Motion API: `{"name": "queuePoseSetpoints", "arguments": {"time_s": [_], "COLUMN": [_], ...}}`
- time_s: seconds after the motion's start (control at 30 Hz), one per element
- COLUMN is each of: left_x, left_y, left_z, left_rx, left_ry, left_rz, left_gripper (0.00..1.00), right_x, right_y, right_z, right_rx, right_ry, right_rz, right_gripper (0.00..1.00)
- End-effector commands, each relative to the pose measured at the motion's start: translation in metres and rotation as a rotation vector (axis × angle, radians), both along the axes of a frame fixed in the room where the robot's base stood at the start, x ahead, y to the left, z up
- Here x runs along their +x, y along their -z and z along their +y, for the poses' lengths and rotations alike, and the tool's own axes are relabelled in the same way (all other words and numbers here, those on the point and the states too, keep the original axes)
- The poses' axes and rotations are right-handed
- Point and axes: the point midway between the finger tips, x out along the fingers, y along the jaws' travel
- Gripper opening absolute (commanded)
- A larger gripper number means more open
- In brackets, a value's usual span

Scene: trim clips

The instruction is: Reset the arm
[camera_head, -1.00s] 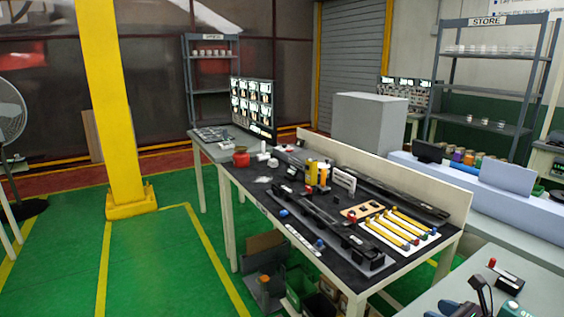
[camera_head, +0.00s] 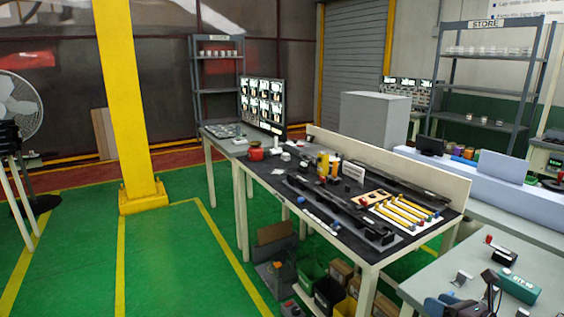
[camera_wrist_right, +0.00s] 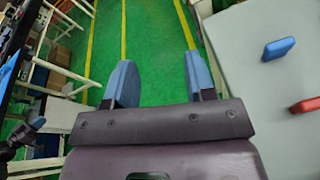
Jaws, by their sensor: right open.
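My right gripper (camera_head: 438,303) shows at the bottom right of the head view, low beside the near grey bench. In the right wrist view my right gripper (camera_wrist_right: 161,82) is open, with its two blue fingers wide apart. Only green floor shows between them, and nothing is held. My left gripper is not in the head view.
The dark-topped workbench (camera_head: 330,222) carries clips, yellow-handled tools and a red pot (camera_head: 256,154). The grey bench (camera_head: 455,268) at lower right holds a green box (camera_head: 519,288). A yellow pillar (camera_head: 126,110) stands left. Green floor (camera_head: 165,265) is open in front.

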Motion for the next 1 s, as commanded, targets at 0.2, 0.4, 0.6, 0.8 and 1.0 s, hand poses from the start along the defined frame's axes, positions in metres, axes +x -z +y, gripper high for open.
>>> {"name": "queuePoseSetpoints", "arguments": {"time_s": [0.2,0.4,0.6,0.8,1.0], "left_x": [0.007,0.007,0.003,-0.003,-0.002], "left_y": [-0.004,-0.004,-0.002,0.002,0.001], "left_z": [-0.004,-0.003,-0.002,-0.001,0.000], "left_rx": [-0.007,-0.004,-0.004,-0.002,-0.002], "left_ry": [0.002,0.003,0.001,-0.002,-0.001], "left_rz": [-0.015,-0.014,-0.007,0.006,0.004], "left_gripper": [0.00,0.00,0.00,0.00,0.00], "right_x": [0.005,-0.008,-0.038,-0.092,-0.166], "right_y": [-0.028,-0.023,0.011,0.067,0.119], "right_z": [0.011,0.021,0.029,0.047,0.074], "right_rx": [0.423,0.952,1.491,2.015,2.440], "right_ry": [0.126,0.298,0.516,0.790,1.053], "right_rz": [0.044,0.170,0.356,0.575,0.739], "right_gripper": [0.50,0.50,0.50,0.50,0.50]}}
